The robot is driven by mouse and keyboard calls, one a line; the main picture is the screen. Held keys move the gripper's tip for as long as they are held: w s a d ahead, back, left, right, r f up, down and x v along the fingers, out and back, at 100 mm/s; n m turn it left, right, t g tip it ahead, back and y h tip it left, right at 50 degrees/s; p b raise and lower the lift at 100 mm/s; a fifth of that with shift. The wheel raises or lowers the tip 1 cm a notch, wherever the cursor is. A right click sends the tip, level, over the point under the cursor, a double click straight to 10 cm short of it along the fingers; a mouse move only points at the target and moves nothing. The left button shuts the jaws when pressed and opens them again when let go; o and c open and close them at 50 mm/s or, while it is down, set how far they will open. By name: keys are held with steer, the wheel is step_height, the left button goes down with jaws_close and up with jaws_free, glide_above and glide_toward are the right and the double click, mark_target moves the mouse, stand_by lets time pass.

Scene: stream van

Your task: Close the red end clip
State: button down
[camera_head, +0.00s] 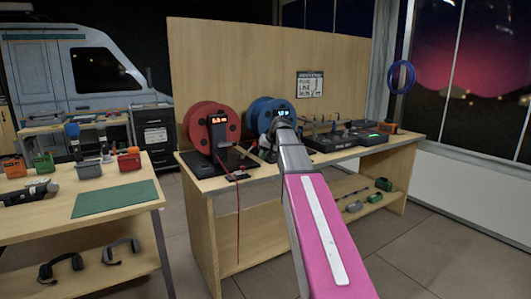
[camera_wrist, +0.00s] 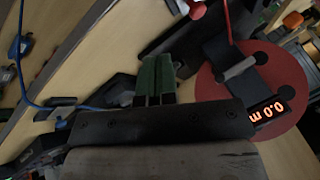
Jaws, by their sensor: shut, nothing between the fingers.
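A red cable drum (camera_head: 211,128) stands on the wooden bench, its display lit. The drum also shows in the wrist view (camera_wrist: 215,88), its display reading 0.0 m. A red cable (camera_wrist: 227,20) runs from it past a small red part (camera_wrist: 197,10) at the top edge. This part may be the red end clip; whether it is open or closed I cannot tell. In the head view the red cable passes a small clip-like piece (camera_head: 238,177) at the bench's front edge and hangs down. My gripper (camera_wrist: 156,60) has green fingers together, empty, apart from the red part. My arm hides it in the head view.
A blue drum (camera_head: 260,117) stands right of the red one. Dark devices (camera_head: 345,140) fill the right of the bench (camera_head: 225,190). A wooden panel (camera_head: 225,60) rises behind. Another table with a green mat (camera_head: 115,199) is at left. A blue cable (camera_wrist: 22,80) shows in the wrist view.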

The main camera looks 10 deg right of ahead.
mark_target(237, 172)
steer(key=x, duration=0.5)
steer(key=shift+f, duration=0.1)
steer(key=a, duration=0.2)
steer(key=a+f, duration=0.1)
steer(key=shift+w+a, duration=0.1)
steer(key=shift+w, duration=0.2)
steer(key=shift+a+f, duration=0.1)
steer(key=shift+a, duration=0.4)
steer(key=shift+s+a, duration=0.2)
steer(key=shift+a, duration=0.45)
steer(key=shift+s+a, duration=0.2)
steer(key=shift+a, duration=0.5)
steer(key=shift+s+a, duration=0.2)
steer(key=shift+a, duration=0.45)
